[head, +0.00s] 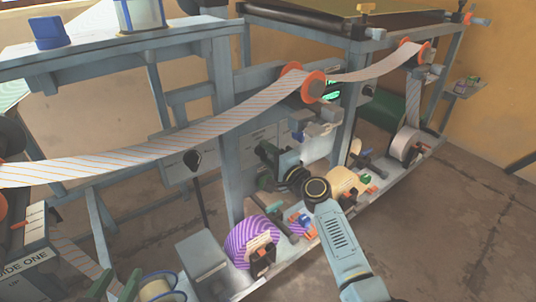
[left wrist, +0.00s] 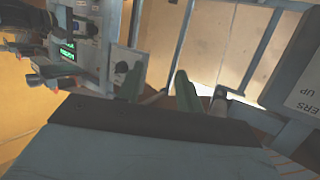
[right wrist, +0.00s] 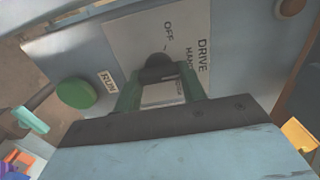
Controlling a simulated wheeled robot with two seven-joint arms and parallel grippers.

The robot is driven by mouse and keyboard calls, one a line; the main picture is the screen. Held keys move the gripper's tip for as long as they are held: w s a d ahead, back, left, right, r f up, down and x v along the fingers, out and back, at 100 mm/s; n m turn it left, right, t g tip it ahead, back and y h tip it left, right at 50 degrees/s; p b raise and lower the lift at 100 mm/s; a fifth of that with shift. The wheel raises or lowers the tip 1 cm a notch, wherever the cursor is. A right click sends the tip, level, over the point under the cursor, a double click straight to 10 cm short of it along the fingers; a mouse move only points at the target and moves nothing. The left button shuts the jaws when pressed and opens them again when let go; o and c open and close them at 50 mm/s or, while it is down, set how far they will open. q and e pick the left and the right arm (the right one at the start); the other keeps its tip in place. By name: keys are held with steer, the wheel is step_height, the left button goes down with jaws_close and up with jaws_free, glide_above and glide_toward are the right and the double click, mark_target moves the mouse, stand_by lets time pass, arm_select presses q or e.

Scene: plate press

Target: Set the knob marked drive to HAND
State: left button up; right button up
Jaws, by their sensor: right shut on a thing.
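The drive knob (right wrist: 159,68) shows in the right wrist view on a pale plate (right wrist: 125,38) lettered DRIVE, OFF and HAND. It has a dark round base and a grey grip. My right gripper (right wrist: 160,92) has its green fingers on both sides of the grip and is shut on it. The fingers and plate hide part of the knob, so I cannot tell which mark it points to. In the head view, my right arm reaches to the press frame and the knob is hidden. My left gripper (left wrist: 160,86) is open and empty, low at the left of the head view (head: 120,286).
A green round button (right wrist: 79,93) beside a RUN label (right wrist: 107,82) is left of the knob. A striped paper web (head: 150,155) crosses the press over orange-rimmed rollers. A purple striped roll (head: 250,240) stands on the lower shelf. Floor at the right is clear.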

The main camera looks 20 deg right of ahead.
steer(key=o, duration=1)
steer(key=shift+s, duration=0.1)
arm_select(q)
steer(key=s+a+f+g+y+p, duration=0.2)
steer(key=s+a+f+g, duration=0.2)
steer(key=s+f+g, duration=0.3)
steer(key=shift+f+n+p, duration=0.3)
steer(key=shift+f+p, duration=0.05)
steer(key=shift+f, duration=0.3)
arm_select(e)
steer(key=v, duration=1.3)
steer(key=shift+s, duration=0.1)
arm_select(q)
steer(key=shift+s, duration=0.1)
